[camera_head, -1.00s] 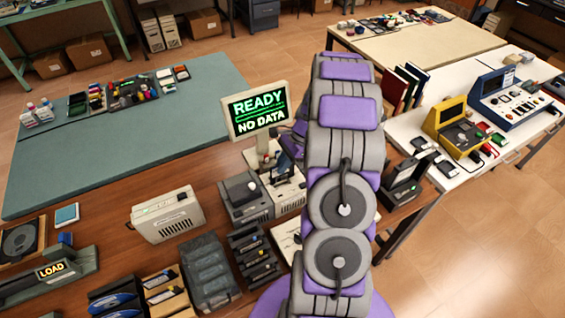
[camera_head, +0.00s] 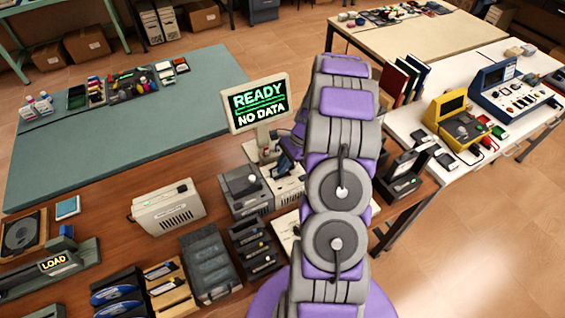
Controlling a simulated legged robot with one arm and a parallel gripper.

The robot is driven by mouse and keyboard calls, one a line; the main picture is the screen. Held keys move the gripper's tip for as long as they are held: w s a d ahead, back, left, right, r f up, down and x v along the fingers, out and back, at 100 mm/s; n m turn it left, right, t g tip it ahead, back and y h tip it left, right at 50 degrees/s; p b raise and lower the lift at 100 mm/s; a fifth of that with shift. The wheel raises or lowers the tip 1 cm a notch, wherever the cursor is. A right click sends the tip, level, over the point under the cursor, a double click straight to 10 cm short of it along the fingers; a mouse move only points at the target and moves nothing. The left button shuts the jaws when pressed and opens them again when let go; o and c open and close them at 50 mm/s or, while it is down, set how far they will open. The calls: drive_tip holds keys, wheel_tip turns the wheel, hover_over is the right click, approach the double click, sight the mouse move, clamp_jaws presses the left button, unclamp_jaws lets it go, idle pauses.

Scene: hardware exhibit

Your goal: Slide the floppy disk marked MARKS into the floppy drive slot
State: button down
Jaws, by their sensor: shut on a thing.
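My arm reaches from the bottom of the view over the brown workbench (camera_head: 120,240). Its far end bends down left behind the monitor stand's right side. My gripper (camera_head: 287,164) is small and partly hidden there, shut on a dark blue flat piece that looks like the floppy disk (camera_head: 286,161). Its marking cannot be read. It is just above a light grey drive unit (camera_head: 288,190) below the monitor. The slot cannot be made out, nor whether the disk touches it. The monitor (camera_head: 258,102) reads READY, NO DATA.
A grey unit (camera_head: 244,191) stands close on the left of the drive. A beige box (camera_head: 168,208), dark trays (camera_head: 253,249) and disk holders (camera_head: 118,292) fill the bench. A dark upright stand (camera_head: 404,174) is right of my arm. The teal mat (camera_head: 150,125) has free room.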

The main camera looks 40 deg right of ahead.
drive_tip(key=shift+f, duration=0.85)
drive_tip(key=c, duration=1.2)
unclamp_jaws()
drive_tip(key=shift+r+p, duration=2.6)
drive_tip(key=shift+r, duration=1.45)
